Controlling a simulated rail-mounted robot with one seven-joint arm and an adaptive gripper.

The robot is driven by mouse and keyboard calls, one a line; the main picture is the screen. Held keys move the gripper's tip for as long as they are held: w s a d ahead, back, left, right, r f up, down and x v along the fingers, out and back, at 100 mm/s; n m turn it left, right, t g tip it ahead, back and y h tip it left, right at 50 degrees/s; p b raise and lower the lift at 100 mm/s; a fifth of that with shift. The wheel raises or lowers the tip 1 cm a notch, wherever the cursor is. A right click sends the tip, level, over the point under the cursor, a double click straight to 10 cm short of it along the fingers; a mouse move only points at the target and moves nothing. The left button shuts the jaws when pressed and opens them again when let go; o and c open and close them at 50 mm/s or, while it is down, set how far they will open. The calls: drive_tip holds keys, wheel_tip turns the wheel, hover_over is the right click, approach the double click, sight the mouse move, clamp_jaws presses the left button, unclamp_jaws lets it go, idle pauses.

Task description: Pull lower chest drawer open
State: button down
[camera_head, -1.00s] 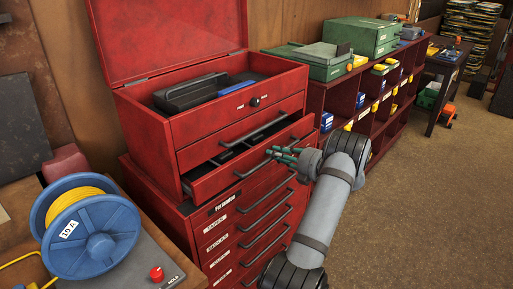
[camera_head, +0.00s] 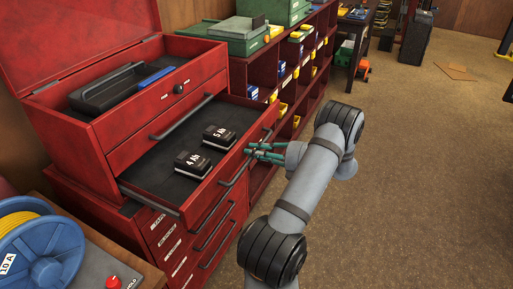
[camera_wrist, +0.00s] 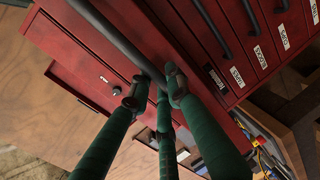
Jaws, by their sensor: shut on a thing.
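The red top chest (camera_head: 75,125) stands on a red cabinet, its lid raised. Its lower drawer (camera_head: 165,158) is pulled well out and shows a dark liner. Two black battery packs lie in it, one marked 4 Ah (camera_head: 193,163) and one marked 5 Ah (camera_head: 219,137). My gripper (camera_head: 250,153) has green fingers and is shut on the lower drawer's handle (camera_head: 240,170) at the drawer front. In the wrist view the fingers (camera_wrist: 158,92) close around the dark handle bar (camera_wrist: 112,38). The upper drawer (camera_head: 150,120) is shut.
The cabinet below has several shut drawers with bar handles (camera_head: 215,235). A blue cable reel (camera_head: 45,250) stands on a bench at lower left. A red shelf unit (camera_head: 270,75) with bins stands behind. The floor (camera_head: 430,190) at right is clear.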

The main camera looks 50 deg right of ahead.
drive_tip(key=shift+s+f, duration=0.1)
drive_tip(key=shift+f, duration=0.05)
drive_tip(key=c, duration=1.7)
unclamp_jaws()
drive_tip(key=v, duration=1.2)
drive_tip(key=x, duration=1.2)
